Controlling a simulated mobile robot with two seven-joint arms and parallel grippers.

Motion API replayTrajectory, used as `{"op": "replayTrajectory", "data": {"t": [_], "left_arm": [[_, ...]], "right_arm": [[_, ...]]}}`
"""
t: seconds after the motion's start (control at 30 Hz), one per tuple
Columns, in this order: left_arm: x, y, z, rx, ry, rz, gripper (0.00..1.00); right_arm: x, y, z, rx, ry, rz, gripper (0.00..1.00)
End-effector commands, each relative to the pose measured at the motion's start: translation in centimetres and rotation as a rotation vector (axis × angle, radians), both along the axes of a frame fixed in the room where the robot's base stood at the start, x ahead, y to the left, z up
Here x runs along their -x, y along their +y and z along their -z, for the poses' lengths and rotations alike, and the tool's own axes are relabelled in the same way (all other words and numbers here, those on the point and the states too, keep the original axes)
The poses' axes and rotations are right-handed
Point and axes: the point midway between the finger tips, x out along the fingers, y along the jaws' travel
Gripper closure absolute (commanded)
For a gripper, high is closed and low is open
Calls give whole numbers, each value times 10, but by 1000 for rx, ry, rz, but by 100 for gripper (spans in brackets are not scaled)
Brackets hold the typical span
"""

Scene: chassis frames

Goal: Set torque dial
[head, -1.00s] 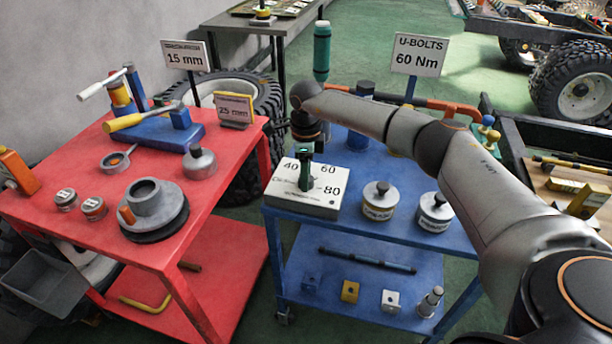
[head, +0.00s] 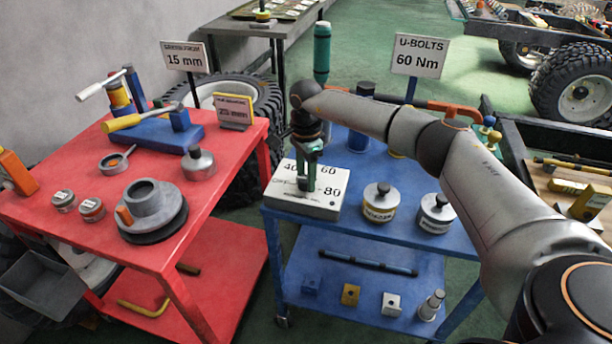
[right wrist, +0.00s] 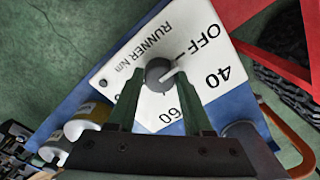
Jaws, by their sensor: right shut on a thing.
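The torque dial is a small dark grey knob (right wrist: 158,75) with a light pointer, on a white box (head: 328,203) at the near left of the blue cart. The box face reads OFF, 40, 60, 80 and RUNNER Nm. In the right wrist view the pointer lies toward the side between OFF and 40. My right gripper (head: 306,185) comes down from above, its dark green fingers on either side of the knob and shut on it. A sign (head: 419,56) reads U-BOLTS 60 Nm. My left gripper is not in view.
Two tins (head: 380,203) (head: 436,213) stand right of the box on the blue cart (head: 408,220). A blue container (head: 359,138) stands behind. The red cart (head: 225,175) with a vise and parts is at the left, across a narrow gap.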

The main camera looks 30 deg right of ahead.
Motion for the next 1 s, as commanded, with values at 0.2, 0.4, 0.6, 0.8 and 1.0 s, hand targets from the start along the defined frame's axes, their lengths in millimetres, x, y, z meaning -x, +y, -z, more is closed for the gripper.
{"op": "replayTrajectory", "data": {"t": [0.2,0.4,0.6,0.8,1.0], "left_arm": [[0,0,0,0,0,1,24],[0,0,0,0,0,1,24],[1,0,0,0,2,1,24],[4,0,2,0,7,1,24],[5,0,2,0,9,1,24]], "right_arm": [[0,0,0,1,0,-13,100],[0,0,0,1,0,-13,100],[0,0,0,1,0,-12,32],[0,0,0,1,0,-11,20],[0,0,-3,0,-1,-11,20]]}}
